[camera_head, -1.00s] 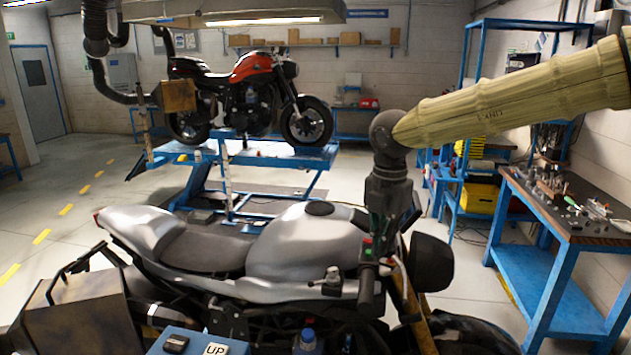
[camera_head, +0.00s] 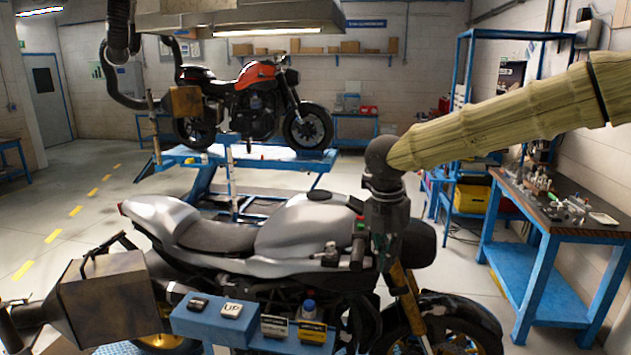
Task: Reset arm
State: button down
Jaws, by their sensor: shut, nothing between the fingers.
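My arm, in a ribbed tan cover (camera_head: 490,120), reaches in from the right edge of the head view. Its dark wrist bends down at the end, and my gripper (camera_head: 388,262) points downward. The gripper is shut and empty. It shows in front of the handlebar and front end of a silver motorcycle (camera_head: 300,228). I cannot tell whether it touches the bike. The fingertips are small and dark against the bike's dark parts.
A blue control box (camera_head: 205,318) with labelled buttons is in the foreground. A metal box (camera_head: 105,295) stands at lower left. A blue workbench (camera_head: 535,280) with tools is at right. An orange motorcycle (camera_head: 255,95) sits on a blue lift (camera_head: 300,160) behind. Left floor is clear.

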jog(key=s+d+f+n+t+h+b, duration=0.1)
jog(key=d+f+n+h+b, duration=0.15)
jog(key=f+n, duration=0.7)
jog(key=s+d+f+n+t+h+b, duration=0.15)
jog(key=d+f, duration=0.25)
jog(key=f, duration=1.2)
jog(key=s+d+f+n+t+h+b, duration=0.1)
jog(key=d+f+n+b, duration=0.15)
jog(key=f+n, duration=0.75)
jog(key=s+f+n+y+b, duration=0.1)
jog(key=s+f+n, duration=0.45)
jog(key=f, duration=0.45)
jog(key=s+f+n+y+b, duration=0.2)
jog(key=s+f+n, duration=0.2)
jog(key=s+f, duration=0.4)
jog(key=s+a+f+n+g+y+b, duration=0.1)
jog(key=s+f+n, duration=0.4)
jog(key=s, duration=0.5)
jog(key=s+f+n+g+y+b, duration=0.2)
jog(key=s+f+n, duration=0.4)
jog(key=s, duration=0.5)
jog(key=shift+s+a+n+g, duration=0.3)
jog(key=shift+a+n+g, duration=0.1)
jog(key=shift+n, duration=0.15)
